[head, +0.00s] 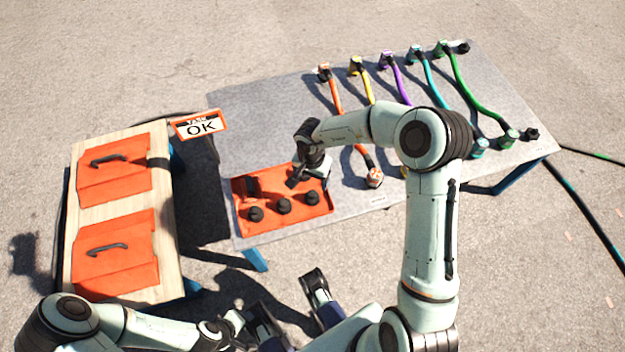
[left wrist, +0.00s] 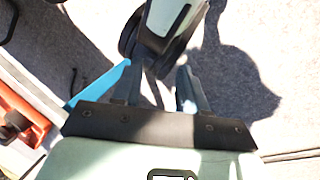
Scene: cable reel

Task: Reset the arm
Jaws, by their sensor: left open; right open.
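My right arm reaches over the front of the grey table (head: 262,112) in the head view. Its right gripper (head: 294,180) is open and points down at the back right part of the orange tray (head: 243,222); whether it touches is unclear. I see nothing held in it.
Several coloured cables, including orange (head: 335,97), yellow (head: 367,88), purple (head: 402,90) and green (head: 470,95), lie on the table. Black knobs (head: 284,206) stand in the tray. An "OK" sign (head: 200,126) stands beside a wooden bench (head: 160,210) with orange handled panels (head: 118,252).

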